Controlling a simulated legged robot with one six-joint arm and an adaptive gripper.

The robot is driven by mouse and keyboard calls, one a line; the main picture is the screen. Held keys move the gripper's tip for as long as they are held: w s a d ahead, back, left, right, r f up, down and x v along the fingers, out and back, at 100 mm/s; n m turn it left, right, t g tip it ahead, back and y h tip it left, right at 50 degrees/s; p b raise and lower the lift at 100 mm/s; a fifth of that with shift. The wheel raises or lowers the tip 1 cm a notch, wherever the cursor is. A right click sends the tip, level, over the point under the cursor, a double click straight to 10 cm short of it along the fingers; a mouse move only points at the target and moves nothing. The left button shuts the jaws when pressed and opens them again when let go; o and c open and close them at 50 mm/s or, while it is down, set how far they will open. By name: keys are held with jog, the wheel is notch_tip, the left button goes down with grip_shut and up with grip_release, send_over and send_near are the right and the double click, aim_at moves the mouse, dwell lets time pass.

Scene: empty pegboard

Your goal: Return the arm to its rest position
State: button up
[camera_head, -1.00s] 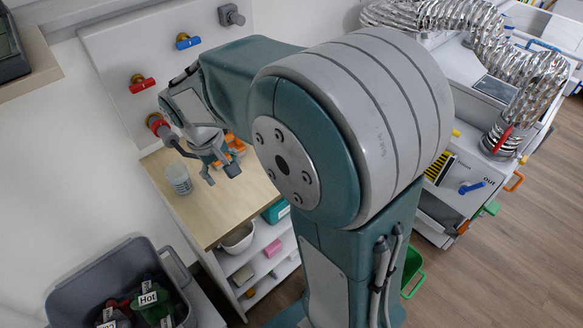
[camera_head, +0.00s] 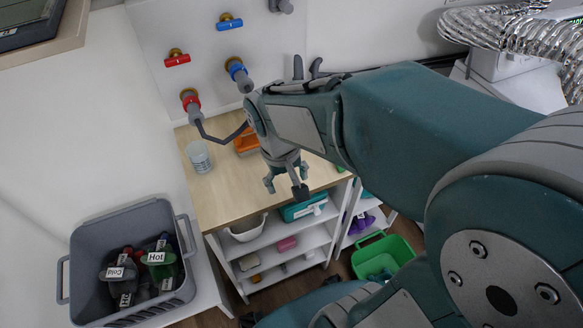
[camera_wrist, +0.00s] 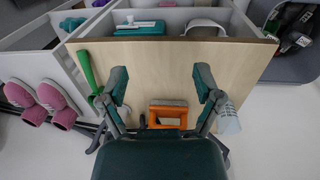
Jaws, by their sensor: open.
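My gripper (camera_head: 285,186) hangs at the end of my arm, above the front part of the wooden bench top (camera_head: 225,200). In the wrist view my gripper (camera_wrist: 161,85) has its two fingers spread wide with nothing between them. An orange object (camera_wrist: 167,115) lies on the bench beyond the fingers in that view; part of it also shows beside my gripper in the head view (camera_head: 246,142). My large teal and grey arm covers much of the right side of the head view.
A clear cup (camera_head: 199,157) stands on the bench's left. The pegboard (camera_head: 190,30) behind carries red and blue valves. A grey crate (camera_head: 80,245) holds items labelled Hot and Cold. A green bin (camera_head: 385,256) sits lower right. A green tool (camera_wrist: 87,72) shows in the wrist view.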

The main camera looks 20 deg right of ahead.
jog(key=shift+a, duration=0.55)
jog(key=shift+d, duration=0.1)
jog(key=s+r+t+y, duration=0.1)
jog(key=s+r+t, duration=0.4)
jog(key=s+r, duration=0.2)
notch_tip(320, 180, up, 2)
jog(key=shift+d+r+t, duration=0.25)
jog(key=shift+t, duration=0.05)
jog(key=shift+w, duration=0.1)
dwell(1.0)
